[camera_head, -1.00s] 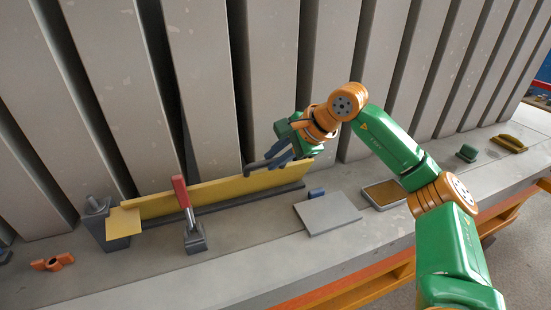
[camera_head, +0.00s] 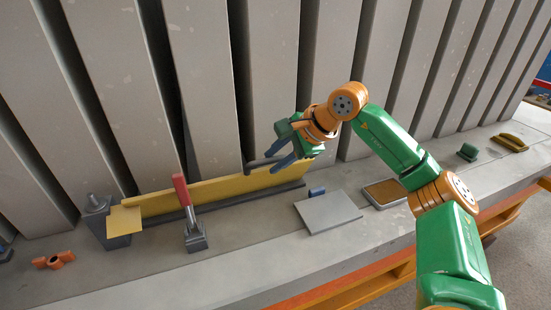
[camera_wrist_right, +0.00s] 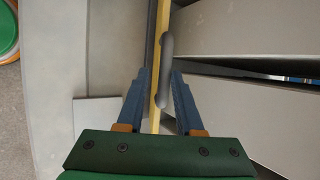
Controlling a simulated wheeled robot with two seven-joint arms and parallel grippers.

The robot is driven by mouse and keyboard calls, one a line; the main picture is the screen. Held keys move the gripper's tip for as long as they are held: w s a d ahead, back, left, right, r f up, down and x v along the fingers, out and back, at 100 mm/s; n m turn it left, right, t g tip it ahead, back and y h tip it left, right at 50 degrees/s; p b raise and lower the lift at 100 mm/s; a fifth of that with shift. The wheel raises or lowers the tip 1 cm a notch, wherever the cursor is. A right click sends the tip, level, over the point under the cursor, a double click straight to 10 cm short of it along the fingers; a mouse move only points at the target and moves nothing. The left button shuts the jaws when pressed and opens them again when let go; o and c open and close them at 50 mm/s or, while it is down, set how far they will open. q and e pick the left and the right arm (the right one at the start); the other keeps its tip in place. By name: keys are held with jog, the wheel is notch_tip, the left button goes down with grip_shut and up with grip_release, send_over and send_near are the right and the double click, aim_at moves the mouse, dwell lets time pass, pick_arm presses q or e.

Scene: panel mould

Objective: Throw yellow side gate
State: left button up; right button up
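The yellow side gate (camera_head: 210,190) is a long, low yellow bar on edge along the foot of the grey panels; it also shows in the right wrist view (camera_wrist_right: 156,45). A dark grey rounded handle (camera_head: 256,163) is at its right end, and it shows beside the gate in the wrist view (camera_wrist_right: 167,60). My right gripper (camera_head: 282,155) is at this right end. In the wrist view its blue fingers (camera_wrist_right: 160,78) are apart, on either side of the gate and handle, with gaps showing. It holds nothing. My left gripper is not in view.
A red-handled lever (camera_head: 181,192) on a grey base stands in front of the gate. A grey block (camera_head: 108,220) is at its left end. A flat grey plate (camera_head: 328,212), a brown-topped tray (camera_head: 385,193) and orange pieces (camera_head: 53,260) lie on the bench. Grey panels stand close behind.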

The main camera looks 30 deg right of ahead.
jog(key=v, duration=0.7)
jog(key=shift+w, duration=0.1)
